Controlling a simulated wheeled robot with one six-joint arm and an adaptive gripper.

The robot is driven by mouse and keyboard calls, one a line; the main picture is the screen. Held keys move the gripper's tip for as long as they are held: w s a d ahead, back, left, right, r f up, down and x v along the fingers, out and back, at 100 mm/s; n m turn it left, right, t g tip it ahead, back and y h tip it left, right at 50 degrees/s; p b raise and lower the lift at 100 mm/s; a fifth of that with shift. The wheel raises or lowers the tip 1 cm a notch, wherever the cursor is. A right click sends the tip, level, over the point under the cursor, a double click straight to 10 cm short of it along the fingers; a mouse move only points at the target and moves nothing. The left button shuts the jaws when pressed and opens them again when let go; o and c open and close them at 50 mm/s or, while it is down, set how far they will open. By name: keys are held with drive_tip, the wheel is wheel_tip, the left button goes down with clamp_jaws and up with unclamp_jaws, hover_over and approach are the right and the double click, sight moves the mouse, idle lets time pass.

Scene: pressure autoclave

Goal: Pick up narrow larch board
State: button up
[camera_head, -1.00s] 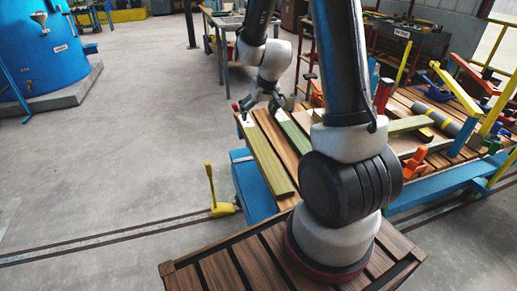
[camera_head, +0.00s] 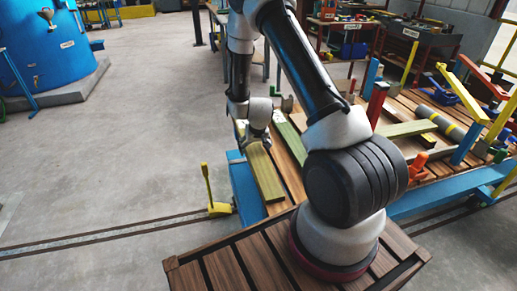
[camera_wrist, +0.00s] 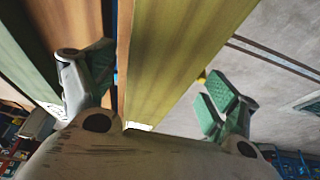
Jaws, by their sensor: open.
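A long yellow-green board (camera_head: 265,176) lies along the left edge of the slatted bench in the head view, its far part hidden by my gripper. I take it for the narrow larch board, though no label shows. My gripper (camera_head: 257,140) is over this board, pointing down. In the wrist view the board (camera_wrist: 180,45) runs between the two spread fingers of my gripper (camera_wrist: 165,88), with the green-padded fingers on either side. The gripper is open and empty. Whether the fingers touch the board, I cannot tell.
A darker green board (camera_head: 291,138) lies just right, and also shows in the wrist view (camera_wrist: 25,60). Another pale board (camera_head: 406,129) lies farther right, near orange clamps (camera_head: 418,166) and a grey roller (camera_head: 433,117). Open floor lies left, with a yellow lever (camera_head: 209,187).

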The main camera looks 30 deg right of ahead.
drive_tip(key=shift+c, duration=0.5)
drive_tip(key=shift+w, duration=0.1)
drive_tip(key=c, duration=1.5)
